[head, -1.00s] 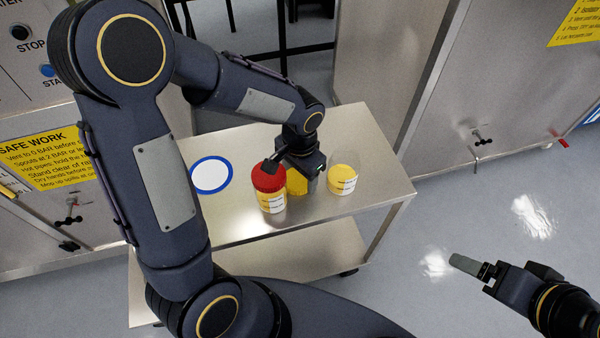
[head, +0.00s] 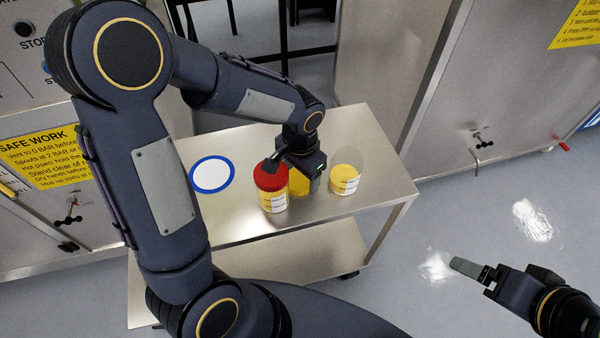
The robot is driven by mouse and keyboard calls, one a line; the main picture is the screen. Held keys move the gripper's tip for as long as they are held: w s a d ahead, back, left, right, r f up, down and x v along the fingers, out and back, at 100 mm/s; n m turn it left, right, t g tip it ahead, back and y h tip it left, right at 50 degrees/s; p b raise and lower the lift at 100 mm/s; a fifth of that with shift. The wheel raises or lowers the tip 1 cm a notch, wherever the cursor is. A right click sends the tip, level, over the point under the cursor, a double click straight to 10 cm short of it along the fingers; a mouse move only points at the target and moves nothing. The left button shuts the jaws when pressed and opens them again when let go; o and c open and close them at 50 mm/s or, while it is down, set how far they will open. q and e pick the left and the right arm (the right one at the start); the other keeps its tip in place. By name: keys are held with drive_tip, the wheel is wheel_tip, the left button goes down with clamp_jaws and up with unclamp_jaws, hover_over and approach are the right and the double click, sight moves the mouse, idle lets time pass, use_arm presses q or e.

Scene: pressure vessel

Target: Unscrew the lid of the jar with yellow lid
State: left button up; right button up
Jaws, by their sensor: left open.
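My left gripper (head: 293,168) is open and points down over the cart, between a red-lidded jar and a short yellow-topped jar. The red-lidded jar (head: 272,192) has a yellow body with a white label and stands upright. Under and partly behind my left gripper is another yellow item (head: 299,184); its top is mostly hidden, so I cannot tell whether the fingers touch it. The yellow-topped jar (head: 344,180), with a white label, stands to its right, apart from the gripper. My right gripper (head: 470,268) is over the floor at lower right, away from the jars.
The metal cart (head: 240,225) has a lower shelf. A white disc with a blue rim (head: 212,174) lies on its left part. A faint grey round patch (head: 350,157) shows behind the right jar. Steel cabinets (head: 500,110) stand behind and to the right.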

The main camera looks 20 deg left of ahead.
sight(302, 177)
use_arm(q)
drive_tip(key=shift+s+d+f, duration=0.1)
drive_tip(key=shift+s+f, duration=0.35)
drive_tip(key=shift+f, duration=0.35)
drive_tip(key=shift+r, duration=0.2)
drive_tip(key=r, duration=0.2)
drive_tip(key=w+r+p, duration=0.1)
drive_tip(key=shift+d+r+p, duration=0.2)
drive_tip(key=shift+r+p, duration=0.1)
drive_tip(key=shift+r, duration=0.05)
wheel_tip(302, 177, up, 10)
drive_tip(key=p, duration=0.1)
drive_tip(key=s+a+r+n, duration=0.1)
drive_tip(key=s, duration=0.2)
drive_tip(key=s+a+n+t+h, duration=0.1)
drive_tip(key=s+a, duration=0.1)
drive_tip(key=s, duration=0.1)
drive_tip(key=s+a+r+n+t+h, duration=0.1)
drive_tip(key=s, duration=0.2)
drive_tip(key=shift+a+r, duration=0.3)
drive_tip(key=shift+a, duration=0.05)
drive_tip(key=s+n+t+h+p, duration=0.1)
drive_tip(key=s+n+t, duration=0.2)
drive_tip(key=s, duration=0.4)
drive_tip(key=shift+r+h+p, duration=0.35)
drive_tip(key=shift+r+h, duration=0.05)
drive_tip(key=shift+r, duration=0.05)
